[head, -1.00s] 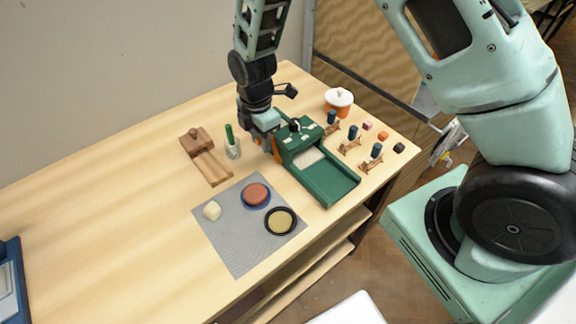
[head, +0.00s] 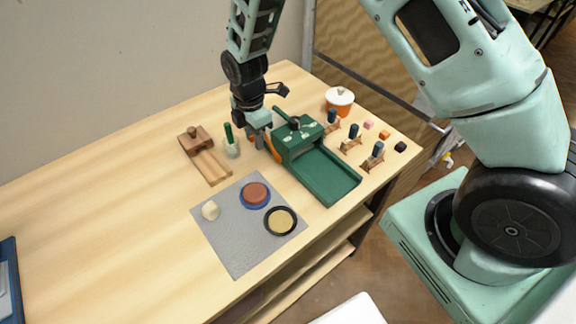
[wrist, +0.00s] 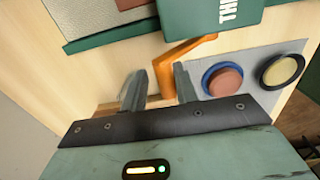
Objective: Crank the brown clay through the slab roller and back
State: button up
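The green slab roller (head: 298,138) stands near the table's right end. Its front tray (head: 330,182) is bare. In the wrist view a flat grey-brown slab (wrist: 92,15) lies on green tray surface at the upper left; I cannot tell whether it is the brown clay. The orange crank (head: 276,149) is on the roller's near left side; it also shows in the wrist view (wrist: 180,56). My gripper (wrist: 160,77) has its fingers apart, with the crank's lower end between them, closer to the right finger. A gap shows beside the left finger. Any knob is hidden.
A grey mat (head: 240,245) holds a red-brown disc (head: 255,193) on blue, a black-rimmed yellow disc (head: 281,221) and a pale lump (head: 210,210). A wooden tool (head: 205,155) and green-handled bottle (head: 231,145) stand left. Left table is clear.

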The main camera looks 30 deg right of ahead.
jog(key=shift+w+f, duration=0.2)
jog(key=shift+f, duration=0.05)
jog(key=shift+s+d+r+p, duration=0.1)
jog(key=shift+s+r+p, duration=0.4)
jog(key=shift+s+r, duration=0.35)
jog(key=shift+s+d+r, duration=0.1)
jog(key=shift+s, duration=0.45)
jog(key=shift+s+d+r, duration=0.1)
jog(key=shift+s, duration=0.4)
jog(key=shift+s+r+p, duration=0.1)
jog(key=shift+p, duration=0.25)
jog(key=shift+s+d+r+p, duration=0.15)
jog(key=shift+s+r, duration=0.05)
jog(key=shift+s, duration=0.35)
jog(key=shift+s+d+r+p, duration=0.1)
jog(key=shift+s+r+p, duration=0.1)
jog(key=shift+s, duration=0.45)
jog(key=shift+s+d, duration=0.15)
jog(key=shift+s, duration=0.5)
jog(key=shift+s+d, duration=0.15)
jog(key=shift+s, duration=0.5)
